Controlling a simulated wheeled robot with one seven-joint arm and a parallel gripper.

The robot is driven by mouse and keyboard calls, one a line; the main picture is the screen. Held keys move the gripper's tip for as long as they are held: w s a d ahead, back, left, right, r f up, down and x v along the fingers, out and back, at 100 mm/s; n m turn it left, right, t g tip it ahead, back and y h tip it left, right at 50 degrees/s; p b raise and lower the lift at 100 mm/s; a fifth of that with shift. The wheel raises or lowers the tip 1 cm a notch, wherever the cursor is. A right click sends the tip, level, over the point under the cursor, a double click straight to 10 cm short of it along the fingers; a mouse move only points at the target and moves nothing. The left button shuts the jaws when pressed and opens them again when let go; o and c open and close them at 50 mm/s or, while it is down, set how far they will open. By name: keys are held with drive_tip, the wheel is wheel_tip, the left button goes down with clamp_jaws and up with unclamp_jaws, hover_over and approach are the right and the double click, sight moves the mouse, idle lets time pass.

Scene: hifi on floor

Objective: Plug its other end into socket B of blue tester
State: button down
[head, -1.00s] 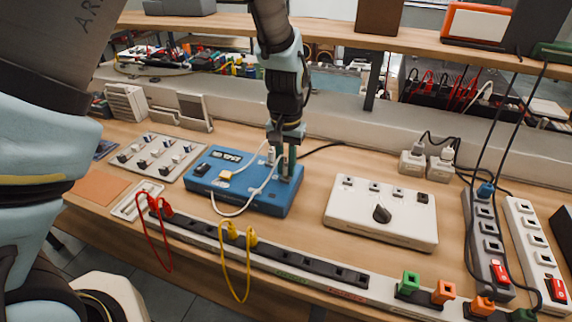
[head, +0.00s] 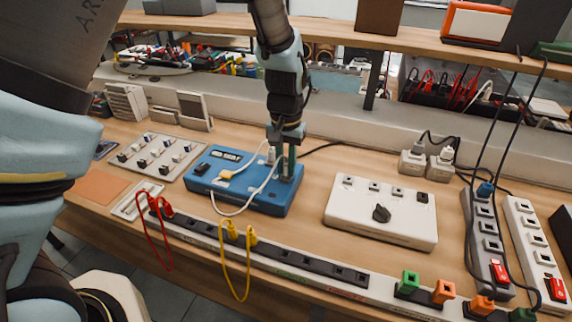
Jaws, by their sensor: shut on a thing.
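The blue tester (head: 265,205) lies on the bench left of the middle, with a dark display and small sockets on its top. A white cable (head: 240,211) loops over its top and front edge. One cable end is a pale orange-tan plug (head: 226,175) on the tester's left part. My gripper (head: 282,165) points down over the tester's right rear part and is shut on the cable's other end, a white plug (head: 271,155). The fingers partly hide the plug and the sockets below. I cannot tell whether the plug is seated in a socket, and socket letters are too small to read.
A white box with a dark knob (head: 382,212) stands to the right. A panel of switches (head: 155,157) lies to the left. A long power strip (head: 290,257) with red and yellow leads runs along the front edge. More strips (head: 487,240) stand at far right.

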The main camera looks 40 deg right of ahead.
idle(0.4)
drive_tip(key=c, duration=0.7)
unclamp_jaws()
wheel_tip(320, 180, up, 16)
drive_tip(key=p, duration=0.1)
drive_tip(key=shift+f, duration=0.15)
idle(0.4)
idle(0.4)
